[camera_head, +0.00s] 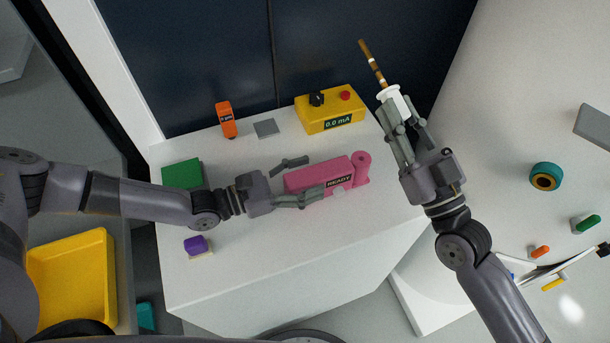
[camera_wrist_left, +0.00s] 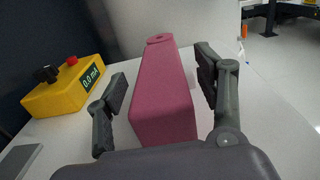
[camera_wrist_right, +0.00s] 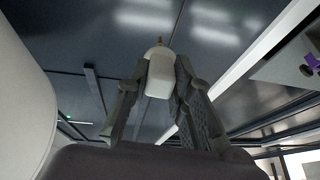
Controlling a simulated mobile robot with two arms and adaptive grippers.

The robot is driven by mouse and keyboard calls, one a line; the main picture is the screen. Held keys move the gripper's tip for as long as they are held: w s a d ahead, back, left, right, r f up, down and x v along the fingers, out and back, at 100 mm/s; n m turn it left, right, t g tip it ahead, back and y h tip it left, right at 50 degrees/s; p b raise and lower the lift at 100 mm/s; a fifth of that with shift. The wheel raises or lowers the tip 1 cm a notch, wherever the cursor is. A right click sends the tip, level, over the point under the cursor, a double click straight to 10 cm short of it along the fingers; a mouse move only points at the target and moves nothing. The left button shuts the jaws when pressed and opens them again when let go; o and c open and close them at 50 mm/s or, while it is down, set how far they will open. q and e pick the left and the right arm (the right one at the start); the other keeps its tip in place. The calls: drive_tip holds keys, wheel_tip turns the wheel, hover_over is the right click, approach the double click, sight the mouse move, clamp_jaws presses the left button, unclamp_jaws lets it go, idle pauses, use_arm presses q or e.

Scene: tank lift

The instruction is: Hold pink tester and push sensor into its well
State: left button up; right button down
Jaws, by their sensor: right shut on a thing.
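The pink tester (camera_head: 318,175) lies on the white table with a READY display and a round well (camera_head: 362,160) at its right end. My left gripper (camera_head: 300,178) is open, its fingers on both sides of the tester's left part; the left wrist view shows gaps between the fingers and the pink body (camera_wrist_left: 165,95). My right gripper (camera_head: 398,112) is shut on the white handle of the sensor (camera_head: 393,97), a thin brown and gold rod pointing up and left, above the table's right edge. The white handle (camera_wrist_right: 158,75) also shows between the fingers in the right wrist view.
A yellow meter box (camera_head: 330,110) reading 0.0 mA stands behind the tester. An orange device (camera_head: 226,120), a grey plate (camera_head: 266,128), a green block (camera_head: 182,174) and a purple block (camera_head: 196,244) are on the table. The table front is clear.

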use_arm(q)
drive_tip(key=c, duration=1.4)
drive_tip(key=shift+o, duration=0.2)
